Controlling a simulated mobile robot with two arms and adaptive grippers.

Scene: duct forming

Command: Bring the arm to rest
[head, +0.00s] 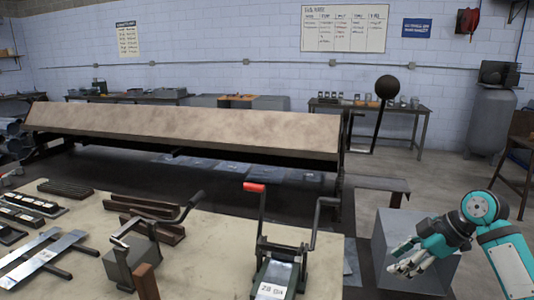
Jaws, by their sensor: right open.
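My right arm comes in from the lower right, a teal and white arm. Its gripper (408,262) is open, with its fingers pointing left and down. It hangs in front of or over a grey box-shaped block (398,225) right of the near table; I cannot tell whether it touches the block. I see nothing between its fingers. My left gripper is not in view.
A near table (205,262) holds metal bars, a hand-lever tool with a red grip (255,187) and a grey clamp block (131,262). A long sheet-bending machine (190,130) stands behind it. Open floor (440,180) lies at the right, before a grey tank (490,122).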

